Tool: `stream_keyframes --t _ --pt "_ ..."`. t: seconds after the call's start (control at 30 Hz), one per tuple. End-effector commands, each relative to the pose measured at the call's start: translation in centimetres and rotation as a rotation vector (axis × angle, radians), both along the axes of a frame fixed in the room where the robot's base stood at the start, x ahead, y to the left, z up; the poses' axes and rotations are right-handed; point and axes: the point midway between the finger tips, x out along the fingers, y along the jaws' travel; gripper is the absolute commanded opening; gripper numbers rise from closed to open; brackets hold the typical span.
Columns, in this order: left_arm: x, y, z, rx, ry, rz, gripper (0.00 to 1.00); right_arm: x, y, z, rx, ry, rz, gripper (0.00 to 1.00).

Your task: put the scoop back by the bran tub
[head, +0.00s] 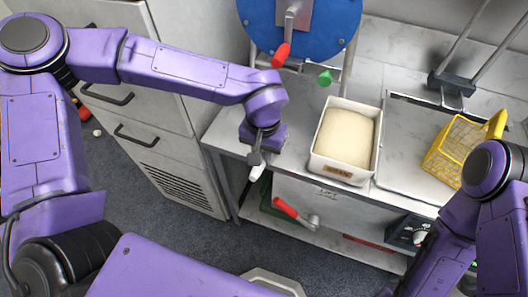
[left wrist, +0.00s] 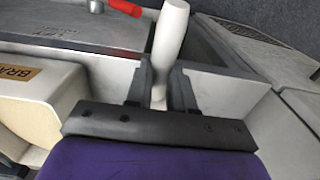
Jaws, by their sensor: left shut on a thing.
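My left gripper (head: 257,157) is shut on the scoop (head: 257,173), of which a pale, rounded piece shows past the fingers. In the left wrist view, the scoop (left wrist: 170,38) stands out beyond the two dark fingers of my left gripper (left wrist: 159,88); which part of the scoop this is I cannot tell. The bran tub (head: 371,165) is a white box with a brown label, filled with pale bran, on the counter to the right of my left gripper. Its labelled side (left wrist: 55,90) shows at the left of the left wrist view. My right gripper is not in view.
The steel counter (head: 225,125) has bare room left of the tub. A blue disc (head: 300,30) with a red-handled crank stands behind. A yellow basket (head: 455,145) is at the right. A red-handled lever (head: 287,209) sticks out below the counter's front.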

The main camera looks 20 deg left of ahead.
Motion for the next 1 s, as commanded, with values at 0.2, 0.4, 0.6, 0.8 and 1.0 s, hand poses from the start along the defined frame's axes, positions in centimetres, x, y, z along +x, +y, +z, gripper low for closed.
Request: stream_keyframes --t 0.2,0.4,0.6,0.8,1.0 --pt "0.0 0.0 -0.2 0.0 0.0 0.0 0.48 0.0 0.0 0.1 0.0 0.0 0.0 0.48" --pt "0.0 0.0 -0.2 0.0 0.0 0.0 0.48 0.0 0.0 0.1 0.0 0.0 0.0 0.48" --pt "0.1 0.0 1.8 0.0 -0.004 0.002 0.48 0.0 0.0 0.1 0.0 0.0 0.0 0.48" --pt "0.1 0.0 7.1 -0.001 -0.005 0.002 0.48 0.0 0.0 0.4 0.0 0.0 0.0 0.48" --pt "0.1 0.0 11.0 0.0 -0.003 0.002 0.48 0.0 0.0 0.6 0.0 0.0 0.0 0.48"
